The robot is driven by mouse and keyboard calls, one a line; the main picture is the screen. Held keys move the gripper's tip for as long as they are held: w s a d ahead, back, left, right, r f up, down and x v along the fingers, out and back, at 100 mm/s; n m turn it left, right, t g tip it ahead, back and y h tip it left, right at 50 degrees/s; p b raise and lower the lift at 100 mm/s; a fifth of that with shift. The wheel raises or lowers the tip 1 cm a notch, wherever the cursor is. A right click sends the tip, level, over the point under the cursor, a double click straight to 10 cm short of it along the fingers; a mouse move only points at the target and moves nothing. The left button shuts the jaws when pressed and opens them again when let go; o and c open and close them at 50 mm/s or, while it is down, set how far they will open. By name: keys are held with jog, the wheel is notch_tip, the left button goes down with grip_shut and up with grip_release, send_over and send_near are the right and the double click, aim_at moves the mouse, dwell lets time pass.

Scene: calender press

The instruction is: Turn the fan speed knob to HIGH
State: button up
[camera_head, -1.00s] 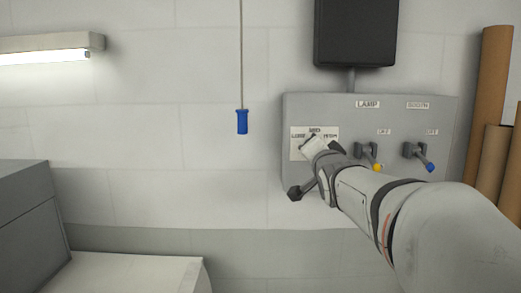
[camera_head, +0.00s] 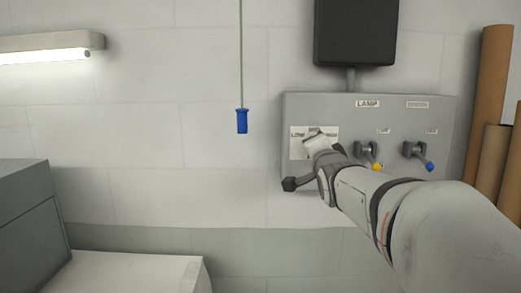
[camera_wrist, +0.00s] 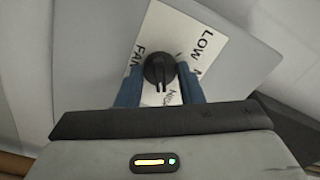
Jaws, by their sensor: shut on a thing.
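The fan speed knob (camera_wrist: 159,69) is black and round. It sits on a white label plate (camera_wrist: 178,22) with the words LOW and FAN readable. My gripper (camera_wrist: 159,84) is shut on the knob, one blue finger on each side. A pale line on the knob points down in the wrist view, towards lettering (camera_wrist: 167,99) that looks like HIGH but is partly hidden. In the head view my gripper (camera_head: 318,144) is at the plate (camera_head: 299,149) and hides the knob.
The grey control box (camera_head: 385,183) also carries a yellow-tipped lamp switch (camera_head: 372,159) and a blue-tipped switch (camera_head: 421,158), close to my arm. A blue pull handle (camera_head: 242,121) hangs to the left. Brown rolls (camera_head: 495,90) stand at the right.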

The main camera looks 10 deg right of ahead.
jog(key=o, duration=1)
jog(key=shift+s, duration=0.1)
jog(key=s+a, duration=0.1)
jog(key=s, duration=0.6)
jog(key=shift+s+a, duration=0.2)
jog(key=shift+a, duration=0.15)
jog(key=shift+f, duration=0.1)
